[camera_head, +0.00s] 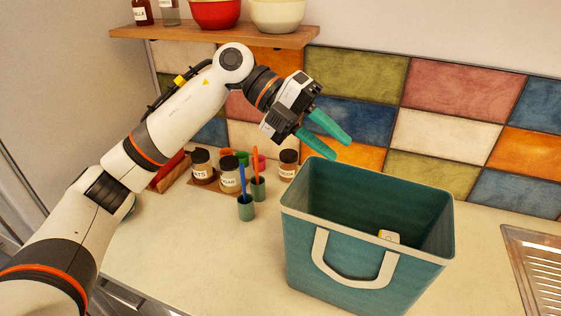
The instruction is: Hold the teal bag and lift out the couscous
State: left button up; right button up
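The teal bag (306,250) stands upright and open on the counter, with a pale handle (350,281) on its front side. Inside it, the top of a small white and yellow item (389,237) shows low near the right; this may be the couscous, but its label cannot be read and most of it is hidden by the bag. My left gripper (339,145) is in the air above and behind the bag's back left rim, apart from it. Its two teal fingers are spread with nothing between them. My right gripper is not in view.
Several jars (229,172) and two small cups with a blue and an orange utensil (246,205) stand left of the bag. A wooden shelf (210,36) with bowls hangs above. A metal drainer (535,262) lies at right. The front left counter is clear.

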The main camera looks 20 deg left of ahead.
pick_arm(q)
notch_tip(320, 180, down, 4)
jog(key=s+a+y, duration=0.2)
jog(key=y, duration=0.5)
jog(key=t+y, duration=0.2)
jog(key=y, duration=0.2)
send_near(283, 214)
jog(key=shift+w+d, duration=0.1)
jog(key=shift+w, duration=0.95)
jog(key=shift+y, duration=0.3)
notch_tip(283, 214, down, 12)
jog(key=shift+c, duration=0.6)
grip_shut()
